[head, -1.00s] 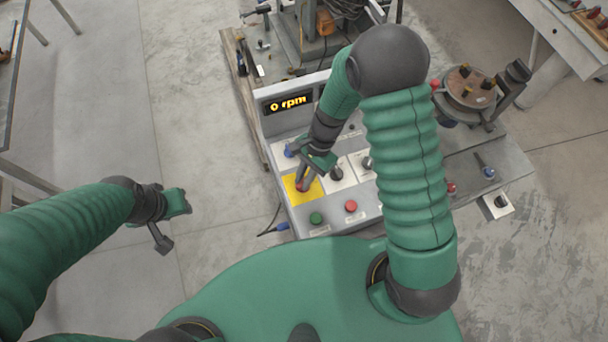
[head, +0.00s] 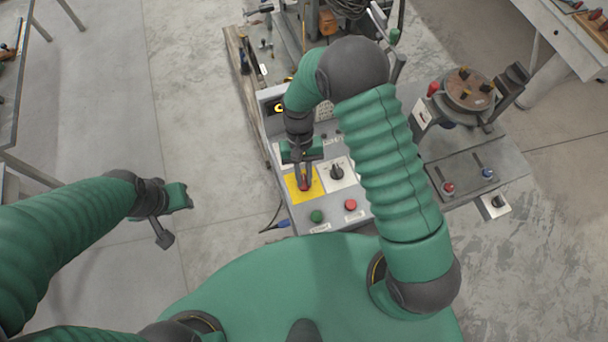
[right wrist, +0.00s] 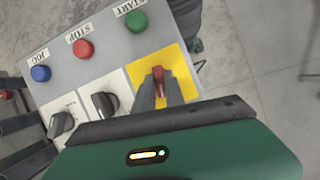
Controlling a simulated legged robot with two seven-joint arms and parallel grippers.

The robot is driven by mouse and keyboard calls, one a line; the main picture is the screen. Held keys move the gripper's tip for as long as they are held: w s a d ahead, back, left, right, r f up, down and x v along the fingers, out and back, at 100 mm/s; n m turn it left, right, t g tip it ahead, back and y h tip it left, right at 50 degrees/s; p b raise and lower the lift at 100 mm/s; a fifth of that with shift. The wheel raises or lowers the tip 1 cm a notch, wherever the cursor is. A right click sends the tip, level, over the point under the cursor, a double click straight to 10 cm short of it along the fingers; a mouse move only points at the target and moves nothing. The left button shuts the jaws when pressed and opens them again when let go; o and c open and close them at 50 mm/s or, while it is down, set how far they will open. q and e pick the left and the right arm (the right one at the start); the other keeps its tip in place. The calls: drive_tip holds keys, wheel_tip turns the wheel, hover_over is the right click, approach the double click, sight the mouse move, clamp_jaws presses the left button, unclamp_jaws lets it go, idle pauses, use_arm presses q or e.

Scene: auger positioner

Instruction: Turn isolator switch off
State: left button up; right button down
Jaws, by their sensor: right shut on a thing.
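The isolator switch is a red handle (head: 304,186) on a yellow plate (head: 293,194) on the grey control panel. It also shows in the right wrist view as a red handle (right wrist: 158,79) on the yellow plate (right wrist: 181,62). My right gripper (head: 304,178) comes down over it, shut on the red handle with one finger on each side. The fingers hide part of the handle. My left gripper (head: 168,212) is off to the left, over bare floor and away from the panel; whether its jaws are open is unclear.
Beside the switch are a black knob (head: 337,172), a green button (head: 316,216) and a red button (head: 350,205). My right arm covers the panel's right part and most of the rpm display (head: 279,106). A round clamp fixture (head: 468,88) stands at the right. Floor at left is clear.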

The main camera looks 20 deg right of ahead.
drive_tip(key=shift+w+a+r+n+h, duration=0.15)
drive_tip(key=shift+n+h, duration=0.1)
drive_tip(key=shift+n, duration=0.3)
drive_tip(key=shift+w+d+f+n+h, duration=0.1)
drive_tip(key=shift+n+h, duration=0.15)
drive_tip(key=shift+n, duration=0.3)
drive_tip(key=c, duration=1.7)
unclamp_jaws()
drive_tip(key=o, duration=0.3)
drive_tip(key=b+v, duration=0.2)
drive_tip(key=v, duration=1.4)
drive_tip(key=shift+r, duration=0.35)
